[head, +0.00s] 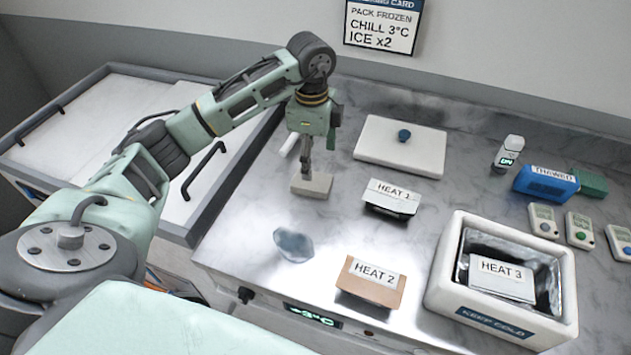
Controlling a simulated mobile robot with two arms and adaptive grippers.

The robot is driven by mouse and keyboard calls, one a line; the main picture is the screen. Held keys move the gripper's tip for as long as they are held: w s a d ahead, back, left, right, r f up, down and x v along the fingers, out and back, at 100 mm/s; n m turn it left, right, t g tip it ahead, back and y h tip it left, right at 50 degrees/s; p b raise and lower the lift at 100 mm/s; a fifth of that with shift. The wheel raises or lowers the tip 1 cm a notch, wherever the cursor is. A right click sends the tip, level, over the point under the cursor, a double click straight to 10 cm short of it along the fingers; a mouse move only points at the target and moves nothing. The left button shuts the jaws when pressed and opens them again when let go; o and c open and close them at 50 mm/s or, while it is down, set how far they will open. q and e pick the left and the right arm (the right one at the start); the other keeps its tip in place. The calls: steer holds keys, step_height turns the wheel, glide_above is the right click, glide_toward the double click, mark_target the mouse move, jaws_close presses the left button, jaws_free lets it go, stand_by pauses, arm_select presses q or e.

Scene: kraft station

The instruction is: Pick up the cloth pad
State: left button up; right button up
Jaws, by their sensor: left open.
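The cloth pad (317,187) looks like a small flat beige-grey block lying on the marble counter, left of the HEAT 1 packet. My left gripper (306,171) points straight down over the pad's back left part, with its fingertips at or just above it. The fingers are seen nearly edge-on, so their gap and whether they touch the pad are hard to tell. The gripper is open. My right gripper is out of view.
A blue-grey translucent patch (293,245) lies in front of the pad. HEAT 1 (393,196) and HEAT 2 (370,286) packets lie nearby. A white cooler (439,282) holds HEAT 3. A white lidded slab (383,135) lies behind. Counter around the pad is mostly clear.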

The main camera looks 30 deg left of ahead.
mark_target(312, 184)
arm_select(q)
steer(key=shift+s+a+f, duration=0.15)
steer(key=shift+a+f, duration=0.1)
steer(key=shift+a, duration=0.05)
step_height(312, 184, down, 6)
steer(key=p, duration=0.3)
steer(key=shift+s+d+f, duration=0.1)
steer(key=shift+f, duration=0.4)
steer(key=shift+c, duration=0.3)
steer(key=c, duration=1.1)
steer(key=shift+o, duration=0.2)
steer(key=shift+r, duration=0.1)
